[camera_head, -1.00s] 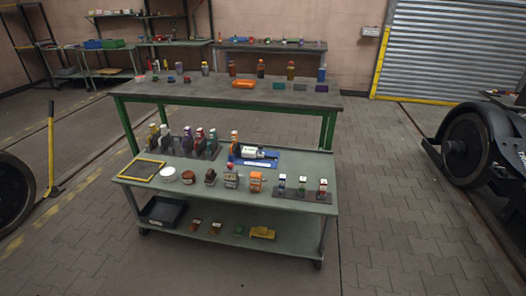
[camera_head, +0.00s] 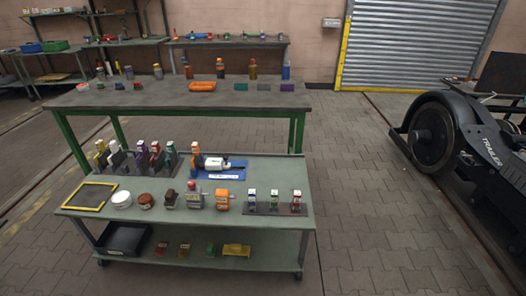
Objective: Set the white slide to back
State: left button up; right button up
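I cannot single out a white slide with certainty at this distance. A dark plate (camera_head: 284,210) at the right end of the cart's green top (camera_head: 180,222) carries three small upright pieces with pale tops: a left one (camera_head: 252,201), a middle one (camera_head: 274,201) and a right one (camera_head: 297,201). Their details are too small to read. A white and black device (camera_head: 214,163) lies on a blue mat (camera_head: 228,174) behind them. Neither of my grippers is in view.
A yellow frame (camera_head: 66,196), a white round tub (camera_head: 121,206) and an orange block (camera_head: 222,206) stand on the cart. A longer bench (camera_head: 150,97) stands behind. A black wheeled bogie (camera_head: 433,137) is at the right. Paved floor (camera_head: 360,220) between is clear.

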aim_at(211, 163)
jog(key=z, duration=0.15)
jog(key=i, duration=0.75)
jog(key=u, duration=0.95)
jog(key=i, duration=0.45)
jog(key=u, duration=0.45)
